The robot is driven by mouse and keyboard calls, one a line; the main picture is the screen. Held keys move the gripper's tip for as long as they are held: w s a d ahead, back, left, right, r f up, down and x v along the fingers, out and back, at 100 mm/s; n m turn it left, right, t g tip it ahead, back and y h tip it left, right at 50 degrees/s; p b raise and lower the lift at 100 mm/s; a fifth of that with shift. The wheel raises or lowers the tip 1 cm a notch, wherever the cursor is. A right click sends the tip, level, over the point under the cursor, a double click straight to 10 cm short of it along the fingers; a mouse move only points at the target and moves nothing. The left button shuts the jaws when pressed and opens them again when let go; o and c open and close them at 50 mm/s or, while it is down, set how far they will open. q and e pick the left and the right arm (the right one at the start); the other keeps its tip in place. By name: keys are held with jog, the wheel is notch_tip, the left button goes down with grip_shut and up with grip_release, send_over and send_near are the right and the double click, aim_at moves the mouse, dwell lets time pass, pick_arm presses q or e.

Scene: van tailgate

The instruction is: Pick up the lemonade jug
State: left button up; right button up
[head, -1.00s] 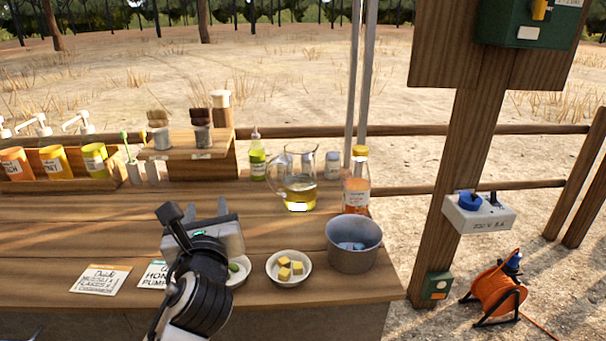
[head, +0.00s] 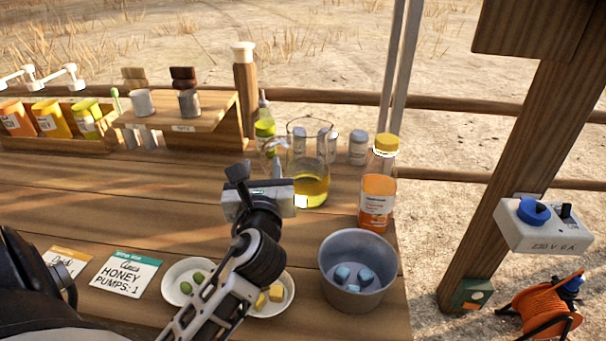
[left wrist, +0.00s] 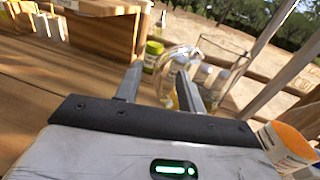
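The lemonade jug (head: 312,188) is a clear glass jug with yellow liquid in the bottom. It stands upright on the wooden counter, its handle toward the left. My left gripper (head: 266,178) is just in front and left of it, partly hiding the handle side in the head view. In the left wrist view, the two fingers of the left gripper (left wrist: 160,78) are apart with nothing held between them. The jug (left wrist: 167,88) shows beyond them, partly hidden by the right-hand finger. I cannot tell whether a finger touches it. My right gripper is not in view.
An orange bottle (head: 377,200) stands close right of the jug, with a green bottle (head: 264,128) behind left and a grey-lidded jar (head: 358,146) behind right. A metal bucket (head: 340,290) and small bowls are in front.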

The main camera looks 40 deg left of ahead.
aim_at(264, 159)
pick_arm(q)
jog(key=shift+w+a+f, duration=0.4)
jog(key=shift+w+f, duration=0.15)
jog(key=shift+f, duration=0.1)
jog(key=x, duration=0.6)
jog(key=shift+w, duration=0.15)
grip_shut()
dwell(0.8)
jog(key=shift+r, duration=0.25)
